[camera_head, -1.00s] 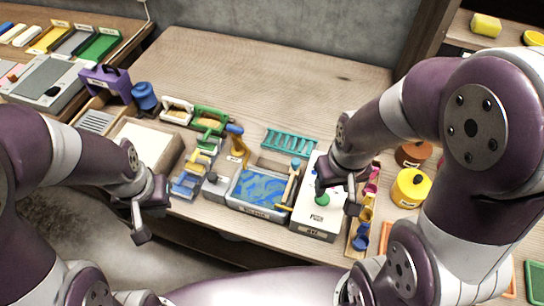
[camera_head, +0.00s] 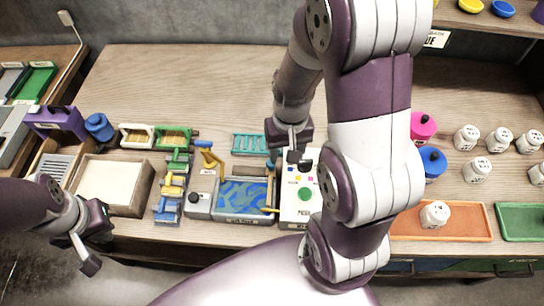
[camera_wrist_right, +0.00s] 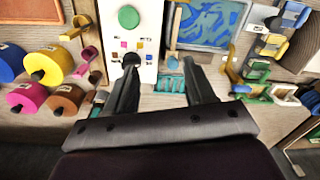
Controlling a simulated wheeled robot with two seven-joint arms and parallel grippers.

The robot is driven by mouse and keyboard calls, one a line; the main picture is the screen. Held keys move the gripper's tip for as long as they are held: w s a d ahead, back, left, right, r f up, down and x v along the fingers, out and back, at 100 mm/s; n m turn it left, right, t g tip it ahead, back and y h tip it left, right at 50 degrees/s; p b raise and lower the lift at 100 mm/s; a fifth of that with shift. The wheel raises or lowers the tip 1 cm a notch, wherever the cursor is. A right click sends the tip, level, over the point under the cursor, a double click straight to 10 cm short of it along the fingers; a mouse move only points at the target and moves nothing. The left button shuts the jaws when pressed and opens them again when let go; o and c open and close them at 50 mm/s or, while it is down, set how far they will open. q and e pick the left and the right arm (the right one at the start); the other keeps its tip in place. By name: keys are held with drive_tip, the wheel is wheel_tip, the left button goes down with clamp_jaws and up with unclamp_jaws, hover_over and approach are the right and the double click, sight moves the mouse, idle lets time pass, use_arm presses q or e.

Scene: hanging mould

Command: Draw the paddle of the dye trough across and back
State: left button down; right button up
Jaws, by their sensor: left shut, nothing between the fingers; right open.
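The dye trough (camera_head: 243,219) stands near the table's front edge in the head view, with a blue and grey swirled bath. Its wooden paddle (camera_head: 270,194) stands at the trough's right end, beside the white box. My right gripper (camera_head: 293,153) is open, just behind the white box and the trough's right end. In the right wrist view my right gripper (camera_wrist_right: 160,80) has nothing between its fingers; the trough (camera_wrist_right: 204,48) lies beyond the right finger. Whether a finger touches the paddle cannot be told. My left gripper (camera_head: 86,246) is shut and empty, off the table's front left.
The white box (camera_head: 300,212) with a green button (camera_head: 305,193) adjoins the trough. A teal rack (camera_head: 249,144) lies behind it. Coloured clips and a shallow tray (camera_head: 110,208) stand left. White jars and an orange tray (camera_head: 462,220) lie right. The back middle table is clear.

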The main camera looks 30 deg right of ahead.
drive_tip(key=w+d+f+m+g+y, duration=0.1)
drive_tip(key=w+d+f+m+y, duration=0.35)
drive_tip(key=w+m, duration=0.6)
drive_tip(key=shift+m+h, duration=0.25)
drive_tip(key=shift+m, duration=0.7)
drive_tip(key=p+x, duration=0.1)
drive_tip(key=x, duration=0.3)
drive_tip(key=s+p+x, duration=0.1)
drive_tip(key=x, duration=0.2)
drive_tip(key=p+x, duration=0.1)
drive_tip(key=x, duration=0.3)
drive_tip(key=shift+s+f, duration=0.3)
drive_tip(key=shift+s, duration=0.15)
clamp_jaws()
drive_tip(key=w+a, duration=0.1)
drive_tip(key=a, duration=0.1)
drive_tip(key=w+a, duration=0.2)
drive_tip(key=a, duration=0.1)
drive_tip(key=w+a+b, duration=0.1)
drive_tip(key=a, duration=0.1)
drive_tip(key=shift+w+a, duration=0.3)
drive_tip(key=shift+w, duration=0.1)
drive_tip(key=shift+w+a, duration=0.1)
drive_tip(key=shift+a, duration=0.05)
